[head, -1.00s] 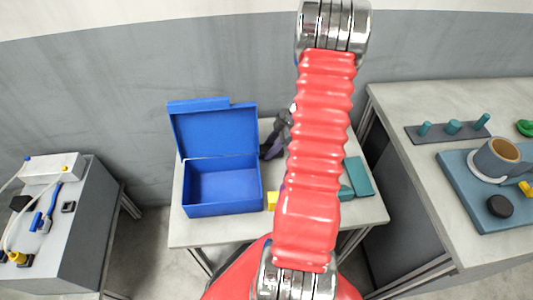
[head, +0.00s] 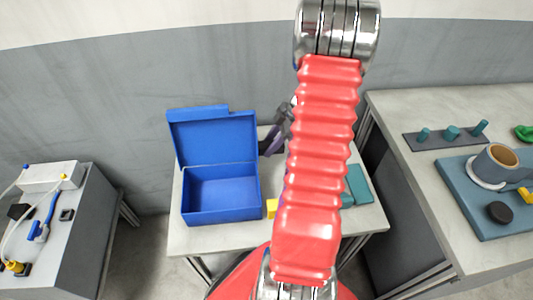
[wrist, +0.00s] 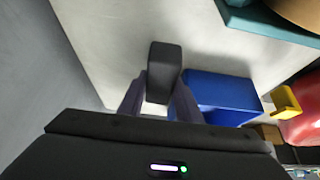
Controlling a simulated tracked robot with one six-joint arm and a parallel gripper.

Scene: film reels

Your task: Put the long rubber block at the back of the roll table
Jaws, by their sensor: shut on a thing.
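A dark block (wrist: 164,62), which looks like the long rubber block, stands out between the two purple-grey fingers of my gripper (wrist: 157,100) in the wrist view. The gripper is shut on it. The pale tabletop (wrist: 115,30) lies behind the block; I cannot tell whether they touch. In the head view my dark gripper (head: 275,138) is partly hidden by my red arm, over the back of the middle table (head: 215,238), right of the open blue box. The block cannot be made out clearly there.
The open blue box (head: 222,200) fills the table's left side. A blue item (wrist: 222,97) and a yellow item (wrist: 286,102) lie right of the gripper in the wrist view. A teal item (head: 357,185) is at the table's right. The grey wall (wrist: 28,70) is close behind.

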